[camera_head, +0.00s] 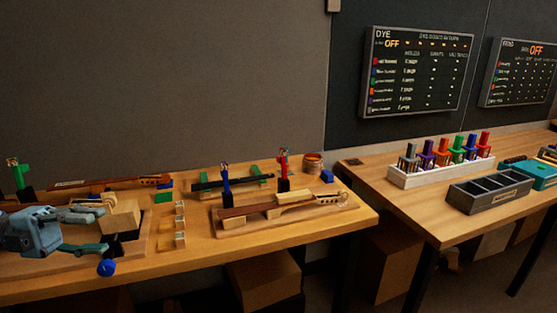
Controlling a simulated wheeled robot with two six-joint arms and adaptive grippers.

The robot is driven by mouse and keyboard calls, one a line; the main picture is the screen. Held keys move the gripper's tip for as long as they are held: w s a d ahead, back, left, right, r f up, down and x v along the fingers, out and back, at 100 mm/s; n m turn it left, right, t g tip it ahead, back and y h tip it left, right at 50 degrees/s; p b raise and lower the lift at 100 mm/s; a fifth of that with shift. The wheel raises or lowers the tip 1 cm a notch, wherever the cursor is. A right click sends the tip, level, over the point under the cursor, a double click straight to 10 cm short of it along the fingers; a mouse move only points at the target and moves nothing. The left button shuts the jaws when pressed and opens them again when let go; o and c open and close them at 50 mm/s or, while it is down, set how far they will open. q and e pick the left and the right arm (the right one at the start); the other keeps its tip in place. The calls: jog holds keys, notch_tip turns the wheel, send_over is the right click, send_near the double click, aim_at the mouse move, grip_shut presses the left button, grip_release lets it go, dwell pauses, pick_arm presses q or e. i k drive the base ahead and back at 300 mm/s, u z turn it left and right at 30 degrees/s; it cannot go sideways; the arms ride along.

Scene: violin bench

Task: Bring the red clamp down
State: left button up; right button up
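A red clamp (284,165) stands upright on a dark base at the right part of the left bench, behind a violin neck (246,211) on a wooden board. A blue clamp (225,177) stands upright to its left. A second red clamp-like piece (485,142) stands at the right end of a white rack. My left gripper (106,232) is at the left of the bench, far from the red clamps. Its two fingers are spread, beside a wooden block (122,213). I cannot tell whether they touch the block. My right gripper is out of view.
A green clamp (21,174) stands at the far left. A blue round thing (106,267) lies at the bench's front edge. Small wooden blocks (180,224) line the middle. The white rack (440,173) and a grey divided tray (489,192) are on the right table. Wall boards hang behind.

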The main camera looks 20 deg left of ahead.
aim_at(281, 159)
jog(key=i, duration=1.75)
